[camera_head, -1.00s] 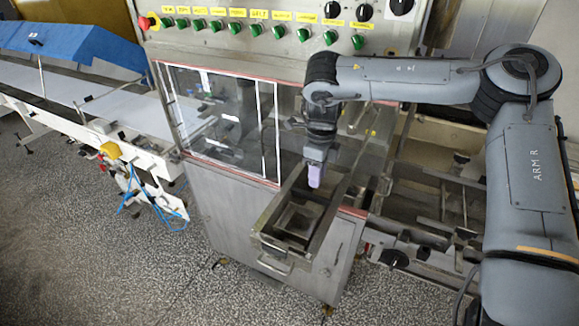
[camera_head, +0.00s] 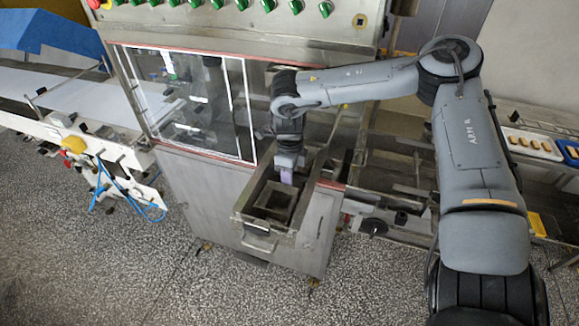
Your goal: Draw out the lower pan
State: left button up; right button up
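The lower pan (camera_head: 258,229) is a grey metal tray with a handle on its front face. It juts out toward me from the steel machine cabinet (camera_head: 205,195), at the cabinet's right part. My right gripper (camera_head: 287,177) points down over the pan's back part, with its pale purple fingertips low near the pan's opening. I cannot tell whether the fingers are parted or touch the pan. My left gripper is not in view.
A clear guard window (camera_head: 190,100) stands left of my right arm, below a panel of green knobs (camera_head: 245,5). A white conveyor frame (camera_head: 95,140) stands at the left. A tray of small bars (camera_head: 533,145) lies at the far right. The speckled floor in front is clear.

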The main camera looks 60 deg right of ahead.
jog(key=shift+f, duration=0.3)
grip_shut()
dwell(0.4)
dwell(0.7)
jog(key=shift+r, duration=0.2)
